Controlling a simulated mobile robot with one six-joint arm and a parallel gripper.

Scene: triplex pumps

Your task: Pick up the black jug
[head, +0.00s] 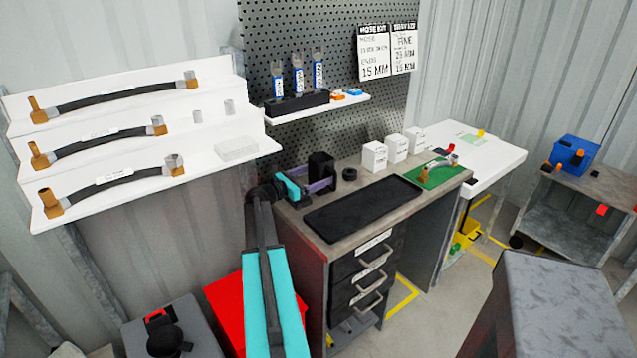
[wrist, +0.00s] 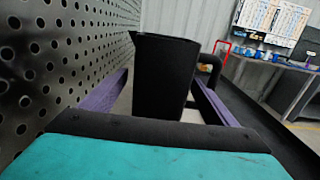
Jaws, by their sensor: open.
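The black jug (head: 321,165) stands upright at the back left of the grey workbench, close to the pegboard. In the wrist view the jug (wrist: 164,72) fills the middle, wider at the top, with its handle at the right. My gripper (head: 312,181) is at the jug, its jaws open. In the wrist view a purple finger shows on each side of the jug, left and right. I cannot tell whether either finger touches it. The jug's base is hidden behind my gripper's dark front edge.
A small black ring (head: 350,174) lies right of the jug. A black tray (head: 362,208) lies in front. White boxes (head: 374,157) and a green mat (head: 436,177) are further right. The pegboard (wrist: 60,60) is close on the left. A shelf (head: 318,109) overhangs behind.

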